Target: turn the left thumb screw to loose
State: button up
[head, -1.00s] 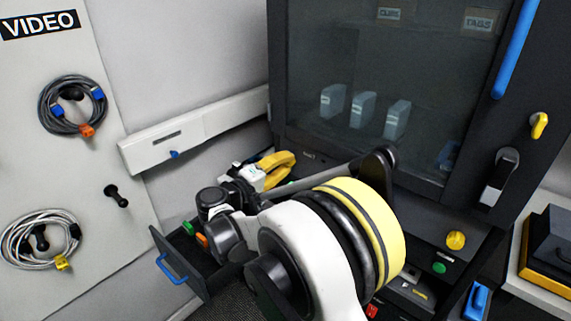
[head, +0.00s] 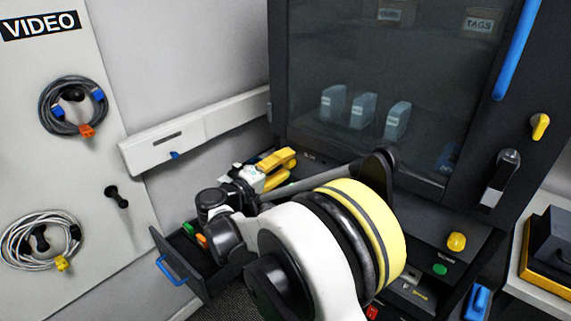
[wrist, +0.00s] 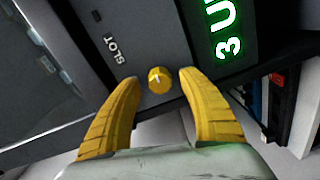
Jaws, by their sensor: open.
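A round yellow thumb screw (wrist: 159,80) with a pale mark on its face sits on a dark panel in the wrist view. My gripper (wrist: 159,77) is open, with one yellow finger on each side of the screw. I cannot tell whether either fingertip touches it. In the head view my gripper (head: 279,163) is at the base of the dark cabinet, and the screw between its fingers is hidden there. Another yellow knob (head: 456,241) sits on the front panel at the right.
A "SLOT" label (wrist: 116,50) and a lit green display (wrist: 228,35) flank the screw. An open drawer (head: 190,262) with a blue handle is below my arm. Coiled cables (head: 73,106) hang on the left board. The glass-fronted cabinet (head: 330,60) rises behind.

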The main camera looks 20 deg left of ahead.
jog(key=v, duration=1.1)
jog(key=shift+s+a, duration=0.2)
jog(key=shift+s, duration=0.15)
jog(key=shift+r, duration=0.15)
